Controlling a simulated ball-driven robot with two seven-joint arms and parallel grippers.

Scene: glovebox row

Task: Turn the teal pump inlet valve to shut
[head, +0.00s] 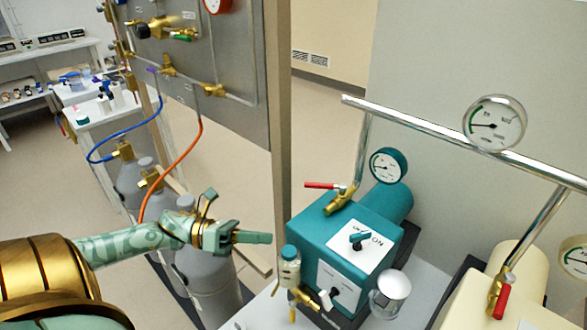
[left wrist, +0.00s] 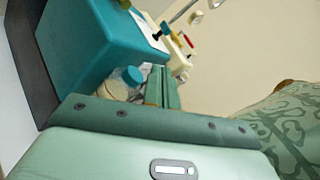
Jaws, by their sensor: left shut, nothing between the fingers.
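The teal pump (head: 325,235) stands at the middle right. Its inlet valve is a brass body (head: 340,201) with a red lever (head: 322,185), at the foot of a steel pipe on the pump's far top edge. The lever points left, roughly crosswise to the upright pipe. My left gripper (head: 268,238) is shut and empty, left of the pump and lower in the picture than the lever, apart from it. My right gripper is not in view.
A gauge (head: 388,165) and a steel pipe rail (head: 430,132) stand over the pump. A bottle (head: 289,268) is at its near left corner. A cream pump (head: 470,305) with another red lever (head: 502,301) stands right.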

